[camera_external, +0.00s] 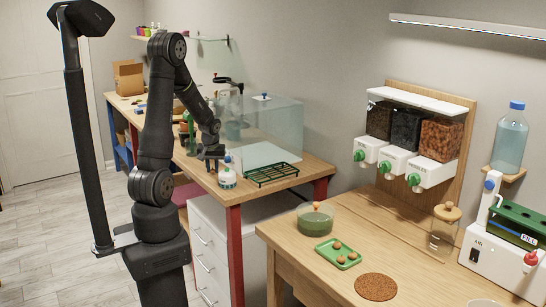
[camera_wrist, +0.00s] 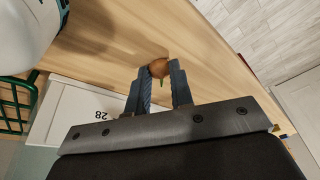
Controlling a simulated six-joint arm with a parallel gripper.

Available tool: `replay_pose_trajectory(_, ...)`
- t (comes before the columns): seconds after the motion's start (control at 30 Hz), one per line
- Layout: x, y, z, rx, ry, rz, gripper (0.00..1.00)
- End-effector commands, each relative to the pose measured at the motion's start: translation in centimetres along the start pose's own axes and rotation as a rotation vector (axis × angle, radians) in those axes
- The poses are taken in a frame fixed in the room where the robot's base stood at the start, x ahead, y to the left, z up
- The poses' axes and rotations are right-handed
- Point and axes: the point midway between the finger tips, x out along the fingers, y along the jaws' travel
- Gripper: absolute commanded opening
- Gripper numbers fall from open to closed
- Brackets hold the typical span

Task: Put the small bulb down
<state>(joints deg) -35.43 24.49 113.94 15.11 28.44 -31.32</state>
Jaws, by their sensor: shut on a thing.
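The small bulb (camera_wrist: 158,67) is brown and round with a green tip. In the wrist view it sits between the two fingertips of my gripper (camera_wrist: 160,74), which is shut on it. In the outside view my gripper (camera_external: 211,160) is over the near part of the far bench (camera_external: 205,173), close to the white bottle. The bulb is too small to make out there. I cannot tell whether it touches the wood.
A white bottle (camera_external: 227,178) and a green wire rack (camera_external: 265,174) stand close to my gripper, before a clear tank (camera_external: 275,120). On the near table are a green tray (camera_external: 325,257) with several small brown things, a glass bowl (camera_external: 299,222) and a round brown mat (camera_external: 376,287).

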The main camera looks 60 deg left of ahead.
Motion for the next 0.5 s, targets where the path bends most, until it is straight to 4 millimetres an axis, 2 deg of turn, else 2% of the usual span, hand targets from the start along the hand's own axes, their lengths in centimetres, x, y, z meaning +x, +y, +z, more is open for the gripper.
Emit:
replay_pose_trajectory(0.37, 0.42, 0.02, 0.17, 0.001, -0.002, -0.001, 0.0)
replay_pose_trajectory(0.4, 0.44, 0.02, 0.17, 0.001, -0.001, -0.001, 0.25)
replay_pose_trajectory(0.5, 0.41, 0.02, 0.15, 0.0, -0.001, 0.0, 0.42)
